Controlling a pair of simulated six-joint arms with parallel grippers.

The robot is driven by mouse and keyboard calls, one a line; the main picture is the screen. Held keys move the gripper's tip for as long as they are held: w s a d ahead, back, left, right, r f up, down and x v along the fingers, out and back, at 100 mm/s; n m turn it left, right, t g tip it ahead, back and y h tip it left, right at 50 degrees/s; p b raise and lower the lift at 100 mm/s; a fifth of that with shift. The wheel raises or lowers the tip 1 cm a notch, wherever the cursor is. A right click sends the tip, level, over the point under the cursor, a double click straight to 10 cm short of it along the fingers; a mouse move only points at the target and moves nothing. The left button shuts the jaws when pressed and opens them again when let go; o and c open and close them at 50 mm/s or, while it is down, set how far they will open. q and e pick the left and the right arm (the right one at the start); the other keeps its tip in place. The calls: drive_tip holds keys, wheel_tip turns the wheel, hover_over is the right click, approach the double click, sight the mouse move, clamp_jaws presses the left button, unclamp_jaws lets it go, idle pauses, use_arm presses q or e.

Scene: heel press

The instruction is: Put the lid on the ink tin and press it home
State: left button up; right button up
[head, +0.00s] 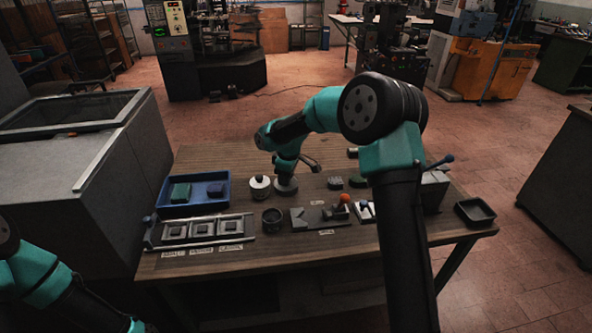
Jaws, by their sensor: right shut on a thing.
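The ink tin (272,219) is a small dark round tin with its top open, near the middle of the bench. My right gripper (286,177) points down behind the tin and a little to its right. It is shut on a grey round piece (286,187) that looks like the lid. The lid is apart from the tin; whether it touches the bench is hard to tell. My left arm shows at the lower left, but its gripper is out of view.
A white pot with a dark knob (259,186) stands just left of the lid. A blue tray (194,204) with blocks and a rack with square plates (174,231) are at left. A grey fixture with an orange-knobbed lever (344,199) is right of the tin. A dark tray (475,211) lies far right.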

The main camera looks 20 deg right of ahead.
drive_tip(key=s+a+n, duration=0.5)
drive_tip(key=a+n, duration=0.2)
drive_tip(key=shift+f+g, duration=0.3)
drive_tip(key=shift+f, duration=0.15)
drive_tip(key=shift+f, duration=1.75)
drive_tip(key=shift+f, duration=0.55)
drive_tip(key=shift+f, duration=0.35)
drive_tip(key=shift+f, duration=0.95)
idle(2.3)
drive_tip(key=o, duration=1.3)
